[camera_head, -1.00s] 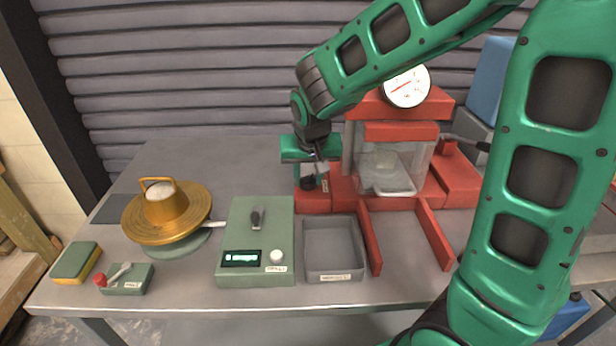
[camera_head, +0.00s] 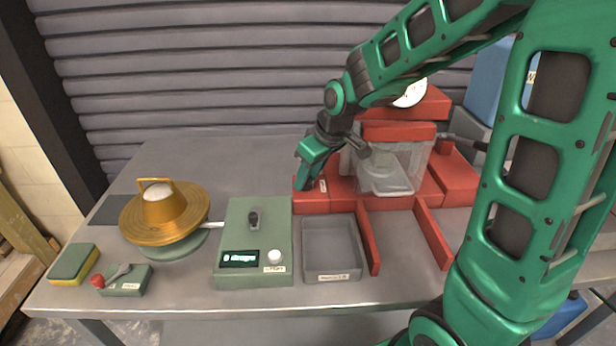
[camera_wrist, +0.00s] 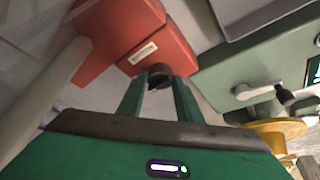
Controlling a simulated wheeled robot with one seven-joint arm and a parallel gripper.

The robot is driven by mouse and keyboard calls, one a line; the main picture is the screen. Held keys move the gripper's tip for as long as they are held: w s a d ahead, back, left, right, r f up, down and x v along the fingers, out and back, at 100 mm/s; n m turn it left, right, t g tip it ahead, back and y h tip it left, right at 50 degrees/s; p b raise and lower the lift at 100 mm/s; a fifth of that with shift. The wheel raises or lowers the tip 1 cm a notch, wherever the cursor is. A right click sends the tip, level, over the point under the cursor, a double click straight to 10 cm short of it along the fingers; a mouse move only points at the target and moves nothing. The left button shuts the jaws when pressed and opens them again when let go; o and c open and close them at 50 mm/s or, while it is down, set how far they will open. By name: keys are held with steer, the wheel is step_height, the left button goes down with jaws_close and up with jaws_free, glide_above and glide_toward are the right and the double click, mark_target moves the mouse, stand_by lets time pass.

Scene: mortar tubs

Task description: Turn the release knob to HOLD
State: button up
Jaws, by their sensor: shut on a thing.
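The release knob (camera_wrist: 160,71) is a small dark round knob beside the red machine base (camera_wrist: 122,30). In the wrist view it sits between the tips of my green fingers. My gripper (camera_wrist: 160,80) is shut on it. In the head view my gripper (camera_head: 305,182) reaches down to the left end of the red base (camera_head: 312,203), and the knob is hidden behind it. A small white label (camera_head: 323,186) is on the base next to the gripper; it also shows in the wrist view (camera_wrist: 143,53). Its text and the knob's setting are too small to read.
A grey tray (camera_head: 331,272) and a green control box (camera_head: 240,272) with display stand in front. A brass flow table (camera_head: 163,225), small green box (camera_head: 126,284) and sponge (camera_head: 73,262) are at left. A clear-fronted press chamber (camera_head: 385,182) stands right of the gripper.

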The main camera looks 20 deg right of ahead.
steer(key=shift+s+f, duration=0.15)
steer(key=shift+s, duration=0.05)
stand_by(0.3)
steer(key=o, duration=1)
steer(key=shift+w, duration=0.1)
